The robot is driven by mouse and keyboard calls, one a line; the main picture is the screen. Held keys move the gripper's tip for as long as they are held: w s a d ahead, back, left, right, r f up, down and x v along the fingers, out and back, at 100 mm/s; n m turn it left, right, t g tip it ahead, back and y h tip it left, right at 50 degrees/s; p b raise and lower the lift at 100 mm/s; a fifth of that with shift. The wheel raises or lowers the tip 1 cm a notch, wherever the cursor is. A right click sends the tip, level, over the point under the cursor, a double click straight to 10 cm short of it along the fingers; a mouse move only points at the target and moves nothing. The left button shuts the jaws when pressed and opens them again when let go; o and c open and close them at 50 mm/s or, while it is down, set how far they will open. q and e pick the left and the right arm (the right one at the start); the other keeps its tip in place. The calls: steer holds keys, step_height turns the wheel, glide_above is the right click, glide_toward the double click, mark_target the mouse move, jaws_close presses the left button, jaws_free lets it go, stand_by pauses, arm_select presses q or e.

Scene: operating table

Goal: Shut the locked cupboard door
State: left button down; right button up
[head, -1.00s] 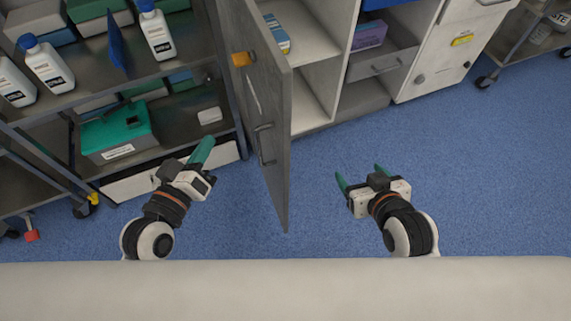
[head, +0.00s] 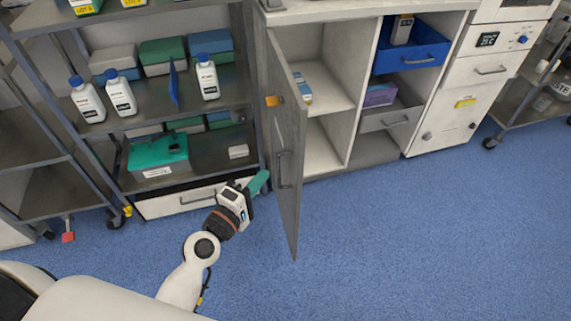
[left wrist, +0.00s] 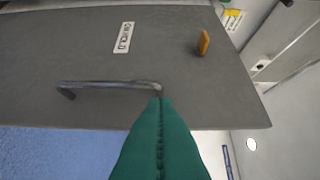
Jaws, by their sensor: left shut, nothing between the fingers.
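The grey cupboard door (head: 288,150) stands wide open, swung out toward me from its hinge side at the left of the white cupboard (head: 325,165). It has a bar handle (head: 281,168) and an orange knob (head: 273,101). In the left wrist view the door face (left wrist: 120,60) fills much of the picture, with the handle (left wrist: 105,86), the orange knob (left wrist: 204,42) and a white label. My left gripper (head: 261,182) is shut and empty, with green fingertips just left of the door near the handle. Whether it touches the door is unclear. My right gripper is out of view.
A metal shelf rack (head: 150,100) with bottles and boxes stands left of the door. A blue drawer (head: 412,58) juts from the cupboard at the right. The blue floor (head: 390,240) right of the door is clear.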

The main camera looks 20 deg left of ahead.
mark_target(294, 157)
arm_select(q)
steer(key=x, duration=0.4)
steer(key=shift+r, duration=0.15)
steer(key=shift+w+d, duration=0.4)
steer(key=shift+d, duration=0.45)
steer(key=shift+w+d, duration=0.35)
steer(key=shift+d, duration=0.45)
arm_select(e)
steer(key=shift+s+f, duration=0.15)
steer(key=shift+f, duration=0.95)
arm_select(q)
steer(key=shift+d, duration=0.1)
